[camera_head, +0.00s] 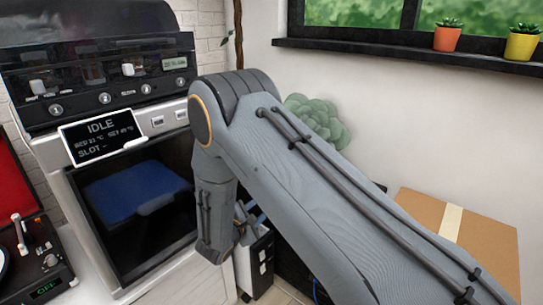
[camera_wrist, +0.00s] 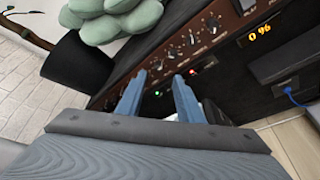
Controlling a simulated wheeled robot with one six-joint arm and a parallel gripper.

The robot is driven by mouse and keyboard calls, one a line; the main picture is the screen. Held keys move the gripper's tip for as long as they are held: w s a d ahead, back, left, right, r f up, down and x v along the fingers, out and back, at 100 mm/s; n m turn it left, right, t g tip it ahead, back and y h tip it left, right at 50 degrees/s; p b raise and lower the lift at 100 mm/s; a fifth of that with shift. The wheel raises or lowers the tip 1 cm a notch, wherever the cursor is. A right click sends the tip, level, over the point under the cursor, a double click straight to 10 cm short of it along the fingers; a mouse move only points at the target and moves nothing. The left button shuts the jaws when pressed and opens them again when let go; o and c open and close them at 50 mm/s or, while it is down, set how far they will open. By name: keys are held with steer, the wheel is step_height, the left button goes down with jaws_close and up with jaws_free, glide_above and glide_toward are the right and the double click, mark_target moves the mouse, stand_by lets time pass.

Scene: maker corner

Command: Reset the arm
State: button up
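My arm reaches across the head view, its wrist hanging down in front of the right side of a machine. My gripper (camera_wrist: 160,76) shows in the wrist view as two blue fingers, spread apart with nothing between them. The fingers point toward a dark panel with knobs (camera_wrist: 185,50) and small lights; I cannot tell whether they touch it. In the head view the gripper (camera_head: 247,213) is small and partly hidden by my arm.
The machine has a screen (camera_head: 100,132) reading IDLE and an open bay holding a blue item (camera_head: 135,190). A record player (camera_head: 35,250) stands at left, a cardboard box (camera_head: 485,240) at right. A leafy plant (camera_head: 318,118) stands behind my arm. Potted plants line the windowsill (camera_head: 400,56).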

steer(key=s+d+r+m+g+h, duration=0.2)
steer(key=s+d+r+m+g, duration=0.3)
steer(key=s+d+r, duration=0.4)
steer(key=s+d+r+m+g+h, duration=0.1)
steer(key=s+d+r+m+g, duration=0.5)
steer(key=d, duration=0.4)
steer(key=s+a+r+m+g+y, duration=0.1)
steer(key=s+r+m+y, duration=0.3)
steer(key=s, duration=0.7)
steer(key=s+a+r+m+g+y, duration=0.15)
steer(key=s+r+m+y, duration=0.35)
steer(key=s, duration=0.7)
steer(key=d+r+p, duration=0.9)
steer(key=p, duration=0.9)
steer(key=shift+w+d+r+m, duration=0.15)
steer(key=shift+d+m, duration=0.15)
steer(key=shift+d, duration=0.1)
